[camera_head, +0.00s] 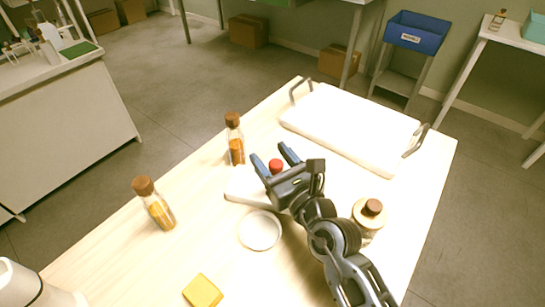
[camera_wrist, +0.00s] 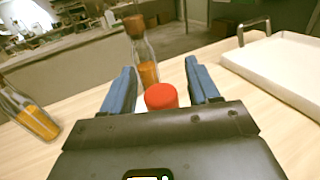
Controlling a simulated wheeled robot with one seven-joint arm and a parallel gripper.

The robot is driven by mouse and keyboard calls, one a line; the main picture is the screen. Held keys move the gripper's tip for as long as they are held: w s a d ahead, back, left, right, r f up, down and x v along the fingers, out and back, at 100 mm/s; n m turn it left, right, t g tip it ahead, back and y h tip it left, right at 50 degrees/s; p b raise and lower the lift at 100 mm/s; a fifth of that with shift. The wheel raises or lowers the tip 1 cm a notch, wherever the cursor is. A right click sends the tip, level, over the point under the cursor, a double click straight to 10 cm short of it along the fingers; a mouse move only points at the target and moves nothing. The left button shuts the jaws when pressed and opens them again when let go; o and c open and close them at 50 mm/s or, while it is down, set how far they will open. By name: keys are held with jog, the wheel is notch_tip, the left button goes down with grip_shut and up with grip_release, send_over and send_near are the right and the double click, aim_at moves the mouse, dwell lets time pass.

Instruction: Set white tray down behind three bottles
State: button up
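The white tray (camera_head: 350,125) lies flat at the far right of the table, with a dark handle at each end; part of it shows in the wrist view (camera_wrist: 280,68). A brown-capped bottle with orange contents (camera_head: 235,140) stands just beyond my gripper (camera_head: 273,157). A second such bottle (camera_head: 156,205) stands at the left of the table. A wider brown-capped bottle (camera_head: 369,217) stands right of my arm. My gripper is open and away from the tray. A red cap (camera_wrist: 161,96) shows between its fingers, with gaps on both sides; what is under it is hidden.
A white round dish (camera_head: 260,230) and a yellow block (camera_head: 203,291) lie on the near table. A white item (camera_head: 243,186) lies left of my gripper, partly hidden. Bare wood (camera_head: 290,90) shows left of the tray. A blue bin (camera_head: 416,33) stands beyond the table.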

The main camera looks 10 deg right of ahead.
jog(key=shift+r, duration=0.2)
jog(key=v, duration=1.2)
